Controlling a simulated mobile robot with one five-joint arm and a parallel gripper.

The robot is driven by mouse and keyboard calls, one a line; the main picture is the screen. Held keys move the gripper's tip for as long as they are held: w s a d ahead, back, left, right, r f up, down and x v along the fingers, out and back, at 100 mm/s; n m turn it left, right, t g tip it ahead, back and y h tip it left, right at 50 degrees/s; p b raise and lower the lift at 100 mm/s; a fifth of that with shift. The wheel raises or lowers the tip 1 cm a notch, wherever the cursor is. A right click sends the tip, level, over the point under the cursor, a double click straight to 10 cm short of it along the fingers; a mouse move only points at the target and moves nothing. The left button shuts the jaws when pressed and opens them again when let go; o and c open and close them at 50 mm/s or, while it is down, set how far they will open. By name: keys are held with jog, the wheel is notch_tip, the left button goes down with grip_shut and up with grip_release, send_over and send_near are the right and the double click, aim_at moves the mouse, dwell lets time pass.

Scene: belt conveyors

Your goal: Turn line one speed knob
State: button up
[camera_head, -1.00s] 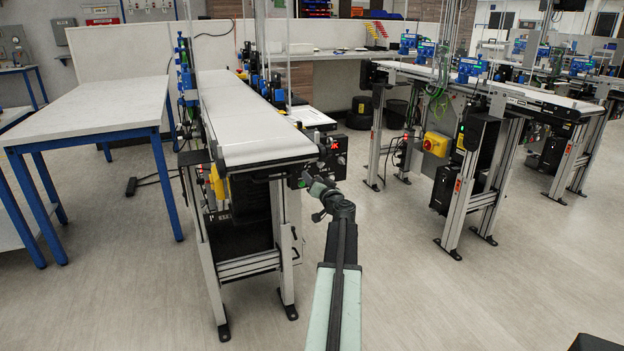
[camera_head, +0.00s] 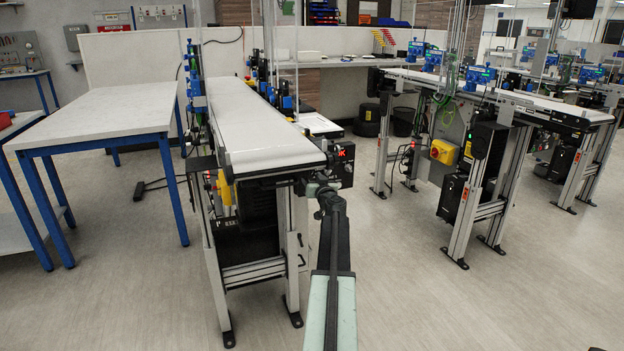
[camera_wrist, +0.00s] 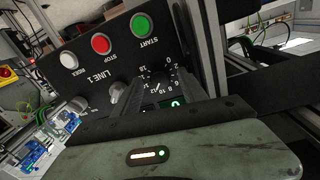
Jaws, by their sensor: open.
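The black LINE 1 control panel (camera_wrist: 95,70) fills much of the wrist view, its lettering upside down. It carries a dial with a white number scale (camera_wrist: 158,84). The speed knob at that dial is dark and partly hidden, so its setting is unclear. My gripper (camera_wrist: 166,100) is open, its dark fingers at the dial; I cannot tell whether they touch the knob. In the head view, the control box (camera_head: 342,168) with a red display is at the front right of the near conveyor. My gripper (camera_head: 318,188) is in front of it, partly hidden by my arm.
The near white conveyor (camera_head: 245,120) stands left of my arm, another conveyor (camera_head: 480,90) to the right. Open floor lies between them.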

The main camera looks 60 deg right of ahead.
grip_shut()
jog(key=shift+m, duration=0.3)
grip_release()
jog(key=v, duration=0.7)
jog(key=shift+s+a, duration=0.25)
jog(key=shift+s, duration=0.05)
